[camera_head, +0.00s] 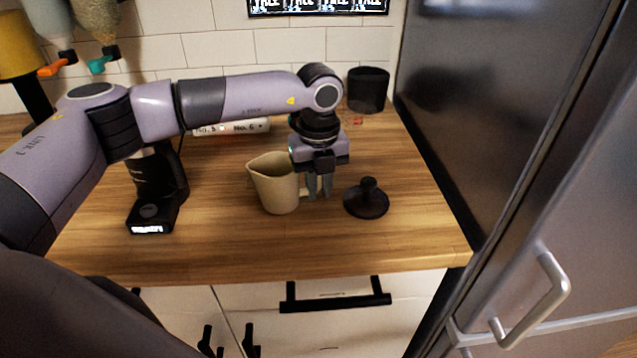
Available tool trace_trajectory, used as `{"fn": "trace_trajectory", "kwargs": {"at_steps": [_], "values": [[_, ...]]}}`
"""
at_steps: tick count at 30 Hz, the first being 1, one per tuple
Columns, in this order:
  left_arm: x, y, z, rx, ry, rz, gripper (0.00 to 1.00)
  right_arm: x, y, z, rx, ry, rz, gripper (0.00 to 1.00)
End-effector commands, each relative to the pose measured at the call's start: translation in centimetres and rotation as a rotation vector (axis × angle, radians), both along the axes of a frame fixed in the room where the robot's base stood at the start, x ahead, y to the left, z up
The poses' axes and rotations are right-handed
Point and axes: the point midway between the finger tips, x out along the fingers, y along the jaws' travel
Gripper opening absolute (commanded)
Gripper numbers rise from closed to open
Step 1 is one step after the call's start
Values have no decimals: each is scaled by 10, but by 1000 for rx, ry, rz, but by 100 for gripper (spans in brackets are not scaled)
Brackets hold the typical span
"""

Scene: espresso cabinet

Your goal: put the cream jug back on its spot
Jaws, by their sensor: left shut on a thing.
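The cream jug (275,187) is a beige pitcher with its spout to the left and its handle to the right. It looks upright on or just above the wooden counter (220,240); I cannot tell whether it touches the wood. My left gripper (319,194) points down at the jug's right side and is shut on its handle, which the fingers partly hide. No marked spot for the jug can be made out. My right gripper is not in view.
A dark tamper-like object (366,200) stands close to the right of my gripper. A black grinder or scale (155,205) stands left, a black cup (368,90) at the back. The front counter is clear; a fridge (530,150) bounds the right.

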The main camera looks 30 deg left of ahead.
Motion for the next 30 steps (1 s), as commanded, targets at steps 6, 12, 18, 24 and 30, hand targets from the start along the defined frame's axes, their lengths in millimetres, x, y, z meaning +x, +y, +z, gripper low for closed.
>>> {"fn": "trace_trajectory", "kwargs": {"at_steps": [6,12,18,24,30], "values": [[0,0,-1,1,1,0,42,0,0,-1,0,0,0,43],[0,0,0,0,0,0,42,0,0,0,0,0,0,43],[1,0,21,-2,-4,0,42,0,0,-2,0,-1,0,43],[1,-1,64,-1,-5,-1,42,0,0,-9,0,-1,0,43],[0,-1,102,-1,-4,-1,42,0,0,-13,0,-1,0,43]]}}
